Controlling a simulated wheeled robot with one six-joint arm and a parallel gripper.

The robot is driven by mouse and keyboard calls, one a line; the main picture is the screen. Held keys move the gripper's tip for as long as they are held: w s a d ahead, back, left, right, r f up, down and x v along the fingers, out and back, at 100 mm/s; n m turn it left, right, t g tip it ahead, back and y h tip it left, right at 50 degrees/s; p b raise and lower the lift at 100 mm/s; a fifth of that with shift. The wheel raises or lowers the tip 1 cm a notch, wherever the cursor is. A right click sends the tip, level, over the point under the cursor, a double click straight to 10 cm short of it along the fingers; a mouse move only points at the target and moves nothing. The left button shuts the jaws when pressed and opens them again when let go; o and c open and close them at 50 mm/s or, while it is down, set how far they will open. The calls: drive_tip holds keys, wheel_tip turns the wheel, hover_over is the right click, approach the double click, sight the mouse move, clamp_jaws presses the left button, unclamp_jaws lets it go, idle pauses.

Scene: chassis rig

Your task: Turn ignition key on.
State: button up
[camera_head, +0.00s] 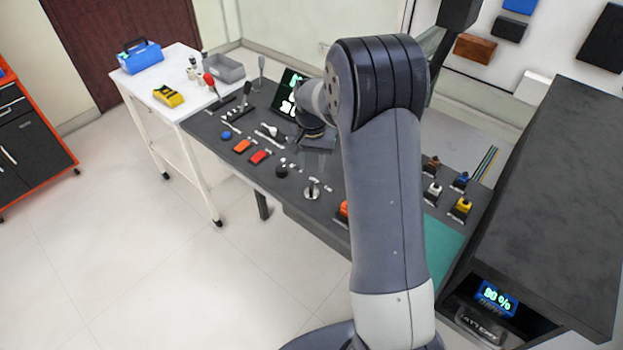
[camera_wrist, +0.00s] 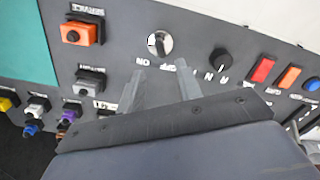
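The ignition key switch is a round silver disc with a dark key piece (camera_wrist: 159,43) in the upper middle of the wrist view. Upside-down ON and OFF labels sit just below it, ON to the left and OFF to the right. It also shows near the front edge of the dark panel in the head view (camera_head: 312,189). My gripper (camera_wrist: 160,82) has its two fingers spread with nothing between them. The fingertips point toward the switch, apart from it in the picture. In the head view, my arm partly hides the gripper.
A black selector knob (camera_wrist: 220,60) is right of the key, with a red switch (camera_wrist: 262,70) beyond it. An orange service connector (camera_wrist: 79,34) is to the left.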

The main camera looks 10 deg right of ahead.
sight(312, 186)
wheel_tip(312, 186, down, 8)
drive_tip(key=shift+f+p, duration=0.1)
drive_tip(key=shift+p, duration=0.5)
clamp_jaws()
